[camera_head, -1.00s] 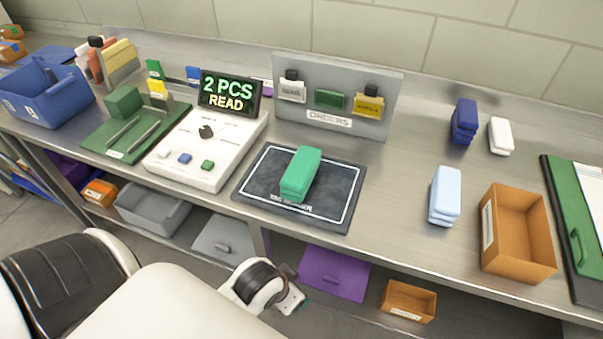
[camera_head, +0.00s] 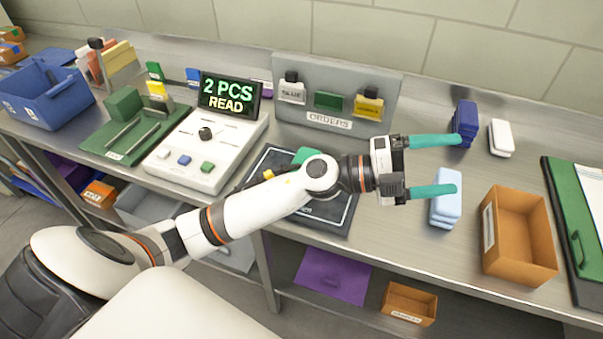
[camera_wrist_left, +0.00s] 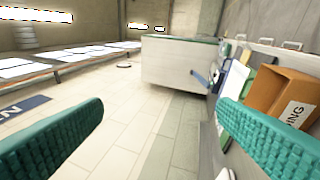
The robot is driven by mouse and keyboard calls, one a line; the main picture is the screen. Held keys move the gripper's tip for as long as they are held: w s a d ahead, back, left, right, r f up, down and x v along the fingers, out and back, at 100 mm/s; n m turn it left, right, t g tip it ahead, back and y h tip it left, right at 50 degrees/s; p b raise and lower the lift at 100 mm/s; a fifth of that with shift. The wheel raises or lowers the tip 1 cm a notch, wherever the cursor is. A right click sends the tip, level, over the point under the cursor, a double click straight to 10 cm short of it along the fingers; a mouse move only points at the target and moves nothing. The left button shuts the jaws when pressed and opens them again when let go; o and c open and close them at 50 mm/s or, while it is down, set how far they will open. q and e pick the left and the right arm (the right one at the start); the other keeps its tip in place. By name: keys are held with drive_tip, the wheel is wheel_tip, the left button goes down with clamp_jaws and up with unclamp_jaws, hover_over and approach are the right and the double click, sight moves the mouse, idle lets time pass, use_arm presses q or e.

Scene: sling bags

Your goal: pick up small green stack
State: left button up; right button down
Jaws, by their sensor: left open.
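The small green stack (camera_head: 306,155) lies on the dark pad (camera_head: 262,172) in the middle of the counter. In the head view my left arm covers most of it, and only its top edge shows. My left gripper (camera_head: 434,165) is open, with teal fingers spread and pointing right. It is to the right of the green stack, and nothing shows between the fingers. The lower fingertip overlaps the light blue stack in the picture; I cannot tell if they touch. In the left wrist view the open fingers (camera_wrist_left: 165,130) frame floor and distant furniture. My right gripper is not in view.
A light blue stack (camera_head: 446,207), a dark blue stack (camera_head: 464,122) and a white stack (camera_head: 501,138) stand at right. An orange bin (camera_head: 546,270) is at the front right. A console (camera_head: 183,165) reads "2 PCS READ". The orders board (camera_head: 395,75) stands behind the pad.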

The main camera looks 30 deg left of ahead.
use_arm(q)
wheel_tip(320, 180, down, 5)
drive_tip(key=m+g+y, duration=0.3)
drive_tip(key=m+g, duration=0.4)
drive_tip(key=n+g+y, duration=0.2)
drive_tip(key=g+y, duration=0.1)
drive_tip(key=y, duration=1.2)
hover_over(301, 165)
wheel_tip(301, 165, down, 4)
drive_tip(key=shift+r, duration=0.15)
drive_tip(key=shift+y, duration=0.3)
wheel_tip(301, 165, down, 6)
drive_tip(key=shift+r+p, duration=0.1)
drive_tip(key=shift+p, duration=0.85)
wheel_tip(301, 165, down, 5)
drive_tip(key=shift+r+p, duration=0.1)
drive_tip(key=shift+p, duration=1)
drive_tip(key=shift+f, duration=0.6)
drive_tip(key=c, duration=1.2)
